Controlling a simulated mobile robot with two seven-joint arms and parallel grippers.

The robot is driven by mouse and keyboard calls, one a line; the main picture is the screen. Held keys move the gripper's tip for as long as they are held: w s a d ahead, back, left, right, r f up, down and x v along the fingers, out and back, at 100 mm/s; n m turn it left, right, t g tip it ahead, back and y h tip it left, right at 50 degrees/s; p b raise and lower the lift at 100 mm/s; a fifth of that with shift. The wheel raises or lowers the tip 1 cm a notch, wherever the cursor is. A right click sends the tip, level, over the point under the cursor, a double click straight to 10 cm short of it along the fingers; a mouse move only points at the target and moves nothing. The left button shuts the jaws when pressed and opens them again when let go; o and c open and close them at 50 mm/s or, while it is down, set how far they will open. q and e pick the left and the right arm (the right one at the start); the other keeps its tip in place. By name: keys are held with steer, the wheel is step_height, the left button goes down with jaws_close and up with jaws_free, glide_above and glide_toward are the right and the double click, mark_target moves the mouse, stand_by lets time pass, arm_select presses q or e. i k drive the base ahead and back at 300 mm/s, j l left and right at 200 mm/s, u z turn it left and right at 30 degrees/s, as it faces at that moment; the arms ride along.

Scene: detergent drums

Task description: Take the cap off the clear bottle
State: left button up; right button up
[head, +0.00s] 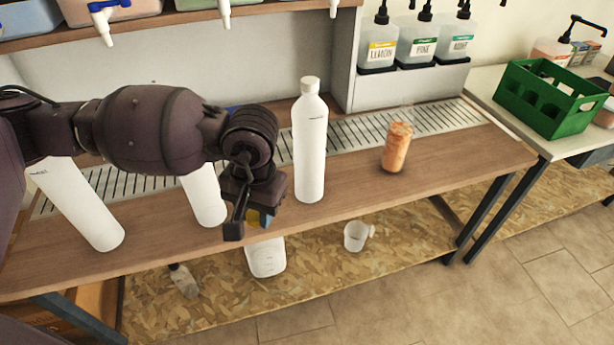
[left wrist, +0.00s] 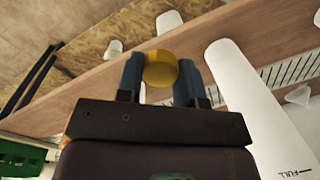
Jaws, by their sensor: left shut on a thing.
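The clear bottle (head: 397,150) stands upright on the wooden counter (head: 350,185), right of the tall white bottle, with orange-brown contents. I see no cap on its top, though the rim is small and hard to make out. My left gripper (head: 262,216) is over the counter's front edge, well left of the clear bottle. In the left wrist view its blue fingers (left wrist: 158,80) are shut on a round yellow cap (left wrist: 160,68). The cap is clear of any bottle. My right gripper is not in view.
A tall white bottle (head: 310,145) stands just right of my left gripper. More white bottles (head: 80,205) stand to the left, partly behind my arm. A green crate (head: 545,98) is on the right table.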

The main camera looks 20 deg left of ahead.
mark_target(402, 124)
steer(key=i+l+u, duration=0.15)
steer(key=l, duration=0.2)
steer(key=i+l+u, duration=0.2)
steer(key=l, duration=0.15)
steer(key=i+l+u, duration=0.15)
steer(key=l, duration=0.2)
steer(key=i+l+u, duration=0.15)
steer(key=l, duration=0.25)
steer(key=l+u, duration=0.15)
steer(key=l, duration=0.25)
steer(key=i+l+u, duration=0.2)
steer(key=l, duration=0.2)
steer(key=k, duration=0.05)
